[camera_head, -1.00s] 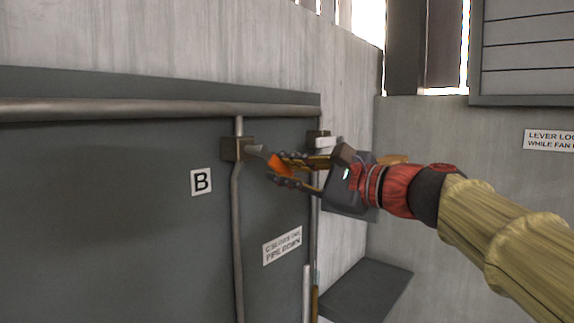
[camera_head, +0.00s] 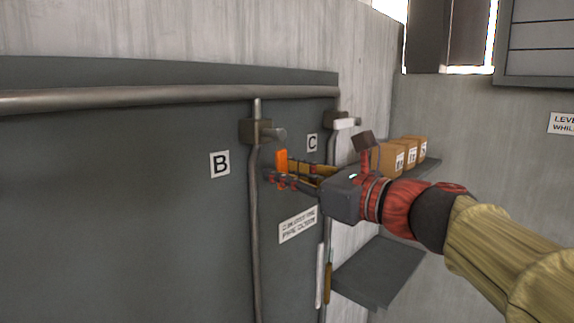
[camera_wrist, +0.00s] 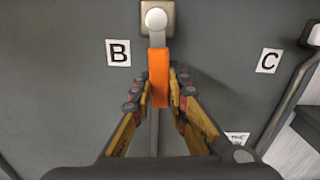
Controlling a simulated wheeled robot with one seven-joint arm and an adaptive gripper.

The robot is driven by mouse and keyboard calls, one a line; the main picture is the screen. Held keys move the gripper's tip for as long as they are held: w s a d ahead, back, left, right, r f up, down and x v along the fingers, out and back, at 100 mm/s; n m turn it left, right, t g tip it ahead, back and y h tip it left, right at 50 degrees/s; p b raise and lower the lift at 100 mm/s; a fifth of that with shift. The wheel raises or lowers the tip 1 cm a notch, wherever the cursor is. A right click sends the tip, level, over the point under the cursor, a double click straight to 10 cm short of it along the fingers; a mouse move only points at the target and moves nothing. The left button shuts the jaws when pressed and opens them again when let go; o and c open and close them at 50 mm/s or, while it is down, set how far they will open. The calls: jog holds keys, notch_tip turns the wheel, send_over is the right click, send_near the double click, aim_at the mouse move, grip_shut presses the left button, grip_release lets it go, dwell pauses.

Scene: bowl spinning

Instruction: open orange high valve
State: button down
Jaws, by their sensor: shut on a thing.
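The orange valve lever (camera_head: 281,160) hangs from a brownish valve block (camera_head: 256,131) on the dark panel, beside label B. In the wrist view the orange lever (camera_wrist: 159,75) points down from its round grey pivot (camera_wrist: 156,19). My gripper (camera_head: 276,176) is shut on the lower part of the orange lever. In the wrist view its fingers (camera_wrist: 159,92) lie on both sides of it. The fingers partly cover the lever's lower end in the head view.
A vertical pipe (camera_head: 254,230) runs below the first block. Cardboard boxes (camera_head: 388,159) stand on a shelf behind my wrist. A lower grey shelf (camera_head: 380,272) juts out at right.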

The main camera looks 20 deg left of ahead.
jog(key=shift+s+a+m, duration=0.1)
jog(key=shift+s+m, duration=0.15)
jog(key=shift+m, duration=0.15)
dwell(0.3)
jog(key=c, duration=1.7)
grip_release()
jog(key=shift+s, duration=0.1)
jog(key=v, duration=1.2)
